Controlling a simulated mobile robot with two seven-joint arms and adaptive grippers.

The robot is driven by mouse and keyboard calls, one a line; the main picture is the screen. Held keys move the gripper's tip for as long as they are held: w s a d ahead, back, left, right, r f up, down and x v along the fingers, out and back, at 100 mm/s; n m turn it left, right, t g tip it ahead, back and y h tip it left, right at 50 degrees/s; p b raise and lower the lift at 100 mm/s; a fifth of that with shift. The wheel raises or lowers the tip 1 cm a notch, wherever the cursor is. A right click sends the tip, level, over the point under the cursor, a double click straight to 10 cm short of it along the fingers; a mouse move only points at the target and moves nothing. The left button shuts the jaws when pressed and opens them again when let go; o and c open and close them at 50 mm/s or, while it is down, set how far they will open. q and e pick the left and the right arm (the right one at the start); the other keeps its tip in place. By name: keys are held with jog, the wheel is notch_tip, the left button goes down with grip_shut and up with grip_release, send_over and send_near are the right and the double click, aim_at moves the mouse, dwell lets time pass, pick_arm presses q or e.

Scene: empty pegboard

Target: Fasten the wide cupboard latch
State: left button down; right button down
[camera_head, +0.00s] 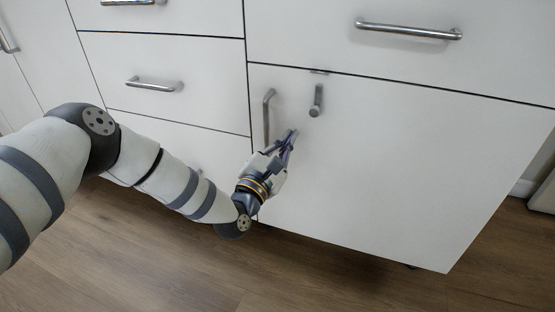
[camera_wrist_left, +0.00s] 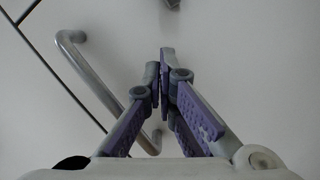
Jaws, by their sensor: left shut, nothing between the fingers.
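The latch (camera_head: 317,100) is a small grey metal lever with a round knob end, near the top of the wide cupboard door (camera_head: 400,165). It hangs roughly upright below a small metal plate (camera_head: 319,71) at the door's top edge. My left gripper (camera_head: 291,137) is shut and empty, below and a little left of the latch and apart from it. In the left wrist view the purple-padded fingertips (camera_wrist_left: 167,58) meet. The tip of the latch (camera_wrist_left: 172,3) shows only at the top edge there. My right gripper is not in view.
A vertical bar handle (camera_head: 267,115) stands on the door just left of the latch, close to my left gripper; it also shows in the left wrist view (camera_wrist_left: 92,75). Drawers with bar handles (camera_head: 408,31) lie above and left. The door's right part is clear.

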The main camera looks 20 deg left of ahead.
aim_at(316, 103)
pick_arm(q)
jog(key=shift+w+d+r+p, duration=0.15)
jog(key=shift+w+d+r, duration=0.1)
jog(key=shift+d+r, duration=0.5)
jog(key=shift+w+d+r+p, duration=0.2)
jog(key=shift+d+r, duration=0.2)
jog(key=shift+r, duration=0.6)
